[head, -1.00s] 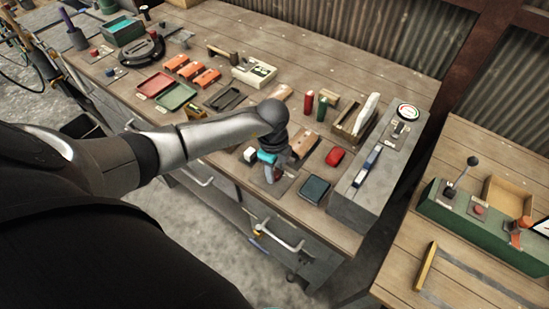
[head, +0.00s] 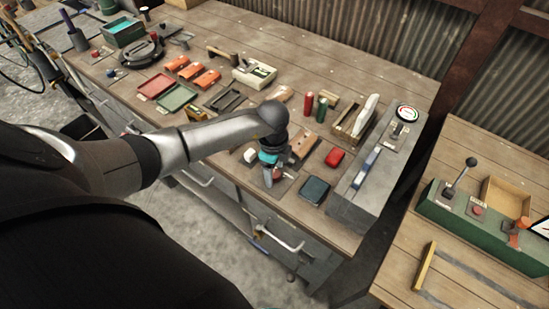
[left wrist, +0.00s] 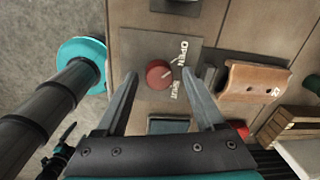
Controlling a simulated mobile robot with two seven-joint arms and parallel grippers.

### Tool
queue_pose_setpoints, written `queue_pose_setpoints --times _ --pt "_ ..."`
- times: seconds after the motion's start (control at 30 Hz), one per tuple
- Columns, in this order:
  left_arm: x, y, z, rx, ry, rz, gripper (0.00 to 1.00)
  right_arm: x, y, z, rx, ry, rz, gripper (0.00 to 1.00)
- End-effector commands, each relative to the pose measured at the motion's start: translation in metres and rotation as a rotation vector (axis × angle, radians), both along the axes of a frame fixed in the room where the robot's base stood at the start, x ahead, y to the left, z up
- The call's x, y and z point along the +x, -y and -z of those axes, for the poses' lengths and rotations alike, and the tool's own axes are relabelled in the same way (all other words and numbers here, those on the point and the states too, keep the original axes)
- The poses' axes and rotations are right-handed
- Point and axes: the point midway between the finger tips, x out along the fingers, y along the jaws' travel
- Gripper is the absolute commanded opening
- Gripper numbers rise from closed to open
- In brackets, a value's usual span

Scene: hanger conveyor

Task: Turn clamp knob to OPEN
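The red clamp knob (left wrist: 159,75) sits on a grey plate (left wrist: 137,45) with white OPEN and SHUT lettering in the left wrist view. A pale mark on the knob faces the lettering side; I cannot tell exactly which word it points at. My left gripper (left wrist: 161,74) is open, with one finger on each side of the knob and visible gaps between. In the head view my left gripper (head: 268,181) points down over the plate, and the knob (head: 278,175) shows partly beside the fingers. My right gripper is not in view.
A red object (head: 335,157), a dark square pad (head: 314,190) and a grey box (head: 352,205) stand to the right on the bench.

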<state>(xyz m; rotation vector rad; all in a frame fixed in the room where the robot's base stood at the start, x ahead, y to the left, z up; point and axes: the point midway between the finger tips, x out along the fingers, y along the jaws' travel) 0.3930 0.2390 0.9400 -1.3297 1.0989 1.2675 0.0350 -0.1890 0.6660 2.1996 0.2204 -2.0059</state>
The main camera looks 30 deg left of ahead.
Motion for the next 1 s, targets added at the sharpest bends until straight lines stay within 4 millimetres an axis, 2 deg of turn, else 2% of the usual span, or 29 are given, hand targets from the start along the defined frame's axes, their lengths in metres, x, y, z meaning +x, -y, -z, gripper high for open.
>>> queue_pose_setpoints --times 0.27,0.47,1.0 --pt "-0.001 0.001 0.0 -0.001 -0.002 0.002 0.73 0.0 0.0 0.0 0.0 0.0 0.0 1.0" --pt "-0.001 0.0 -0.018 -0.001 0.0 0.003 0.73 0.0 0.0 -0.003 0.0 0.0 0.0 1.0" --pt "-0.007 0.001 -0.13 0.0 0.002 0.003 0.73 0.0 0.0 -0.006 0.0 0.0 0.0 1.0"
